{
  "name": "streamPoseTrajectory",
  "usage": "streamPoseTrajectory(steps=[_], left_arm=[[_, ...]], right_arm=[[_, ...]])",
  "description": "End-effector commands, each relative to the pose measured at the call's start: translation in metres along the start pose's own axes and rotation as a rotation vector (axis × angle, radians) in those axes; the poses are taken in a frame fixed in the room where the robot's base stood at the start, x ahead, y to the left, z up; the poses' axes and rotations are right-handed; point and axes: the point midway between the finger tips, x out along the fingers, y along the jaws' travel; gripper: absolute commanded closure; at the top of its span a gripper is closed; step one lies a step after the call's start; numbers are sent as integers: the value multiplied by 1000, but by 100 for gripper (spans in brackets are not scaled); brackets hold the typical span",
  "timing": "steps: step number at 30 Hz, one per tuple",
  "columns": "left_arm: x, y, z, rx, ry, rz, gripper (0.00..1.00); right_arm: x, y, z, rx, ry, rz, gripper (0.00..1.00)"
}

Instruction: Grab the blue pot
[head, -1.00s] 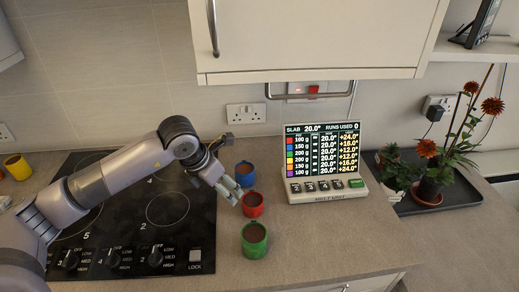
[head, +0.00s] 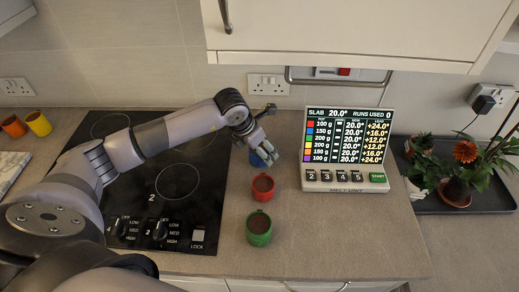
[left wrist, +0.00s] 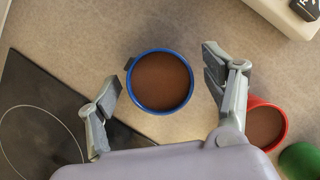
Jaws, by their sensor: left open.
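The blue pot (left wrist: 160,108) is a small round cup with brown contents, upright on the worktop. In the left wrist view it lies between and slightly beyond the open fingers of my left gripper (left wrist: 160,88), with a gap on both sides. In the head view my left gripper (head: 265,143) is over the blue pot (head: 257,160) and hides most of it. The left gripper is empty. My right gripper is not in view.
A red pot (head: 263,187) and a green pot (head: 259,229) stand in front of the blue one. The black hob (head: 180,205) is to the left. A display unit (head: 346,148) stands to the right, with plants (head: 456,185) on a tray beyond it. Orange and yellow pots (head: 39,123) are far left.

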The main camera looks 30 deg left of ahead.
Motion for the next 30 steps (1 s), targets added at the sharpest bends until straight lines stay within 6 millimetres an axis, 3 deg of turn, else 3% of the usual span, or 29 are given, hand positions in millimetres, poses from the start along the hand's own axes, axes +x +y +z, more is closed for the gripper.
streamPoseTrajectory(steps=[8, 18, 30], left_arm=[[5, 0, 0, 0, 0, 1, 26], [5, 0, 0, -1, -1, 1, 48], [4, 0, 0, -1, -1, 1, 75]], right_arm=[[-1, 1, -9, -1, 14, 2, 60], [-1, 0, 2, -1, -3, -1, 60], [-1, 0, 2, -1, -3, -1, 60]])
